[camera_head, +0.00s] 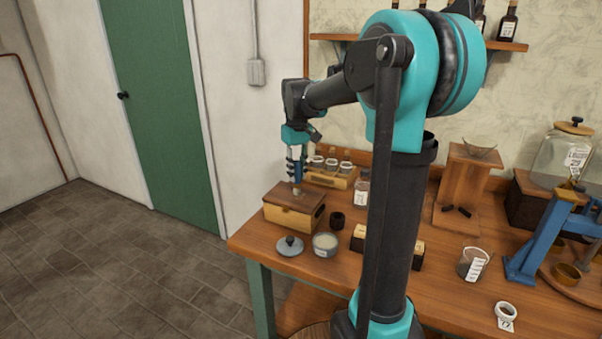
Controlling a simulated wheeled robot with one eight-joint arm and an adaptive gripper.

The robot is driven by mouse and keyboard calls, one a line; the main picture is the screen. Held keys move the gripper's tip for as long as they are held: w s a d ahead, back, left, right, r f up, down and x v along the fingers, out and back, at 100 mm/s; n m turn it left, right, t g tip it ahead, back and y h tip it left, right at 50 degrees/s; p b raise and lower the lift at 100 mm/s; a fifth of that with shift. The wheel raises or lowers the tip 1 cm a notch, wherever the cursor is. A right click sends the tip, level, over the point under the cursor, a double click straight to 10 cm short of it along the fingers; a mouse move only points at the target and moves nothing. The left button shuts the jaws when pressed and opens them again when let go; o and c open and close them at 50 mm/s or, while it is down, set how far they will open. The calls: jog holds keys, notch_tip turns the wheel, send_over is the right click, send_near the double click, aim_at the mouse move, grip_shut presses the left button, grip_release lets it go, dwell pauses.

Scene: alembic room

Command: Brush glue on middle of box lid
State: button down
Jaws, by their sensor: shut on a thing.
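The wooden box (290,216) stands at the left end of the workbench, its dark brown lid (280,197) closed on top. My gripper (296,172) is above the lid, pointing down, shut on a small brush (297,188). The brush's pale tip is at or just over the middle of the lid; I cannot tell whether it touches. An open pot of whitish glue (325,243) stands in front of the box. A round grey pot lid (289,246) with a knob lies left of the pot.
A small dark cylinder (337,220) stands right of the box. Behind are a rack of vials (330,175) and a labelled bottle (362,187). A glass beaker (472,264), a tape roll (506,310) and a blue stand (540,240) are to the right.

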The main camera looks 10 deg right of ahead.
jog(key=shift+w+a, duration=0.85)
jog(key=shift+a, duration=0.3)
jog(key=shift+s+d, duration=0.75)
jog(key=shift+d, duration=0.2)
jog(key=shift+s+d, duration=0.7)
jog(key=shift+d, duration=0.25)
jog(key=shift+s+a, duration=0.45)
jog(key=shift+s, duration=0.2)
jog(key=shift+w+a, duration=0.75)
jog(key=shift+a, duration=0.25)
jog(key=shift+w+a, duration=0.7)
jog(key=shift+a, duration=0.25)
jog(key=shift+s+d, duration=0.7)
jog(key=shift+d, duration=0.3)
jog(key=shift+s+d, duration=0.7)
jog(key=shift+d, duration=0.25)
jog(key=shift+w+a+f, duration=0.1)
jog(key=shift+w+a, duration=0.6)
jog(key=shift+a, duration=0.3)
jog(key=shift+w+a, duration=0.65)
jog(key=shift+a, duration=0.3)
jog(key=shift+w, duration=0.15)
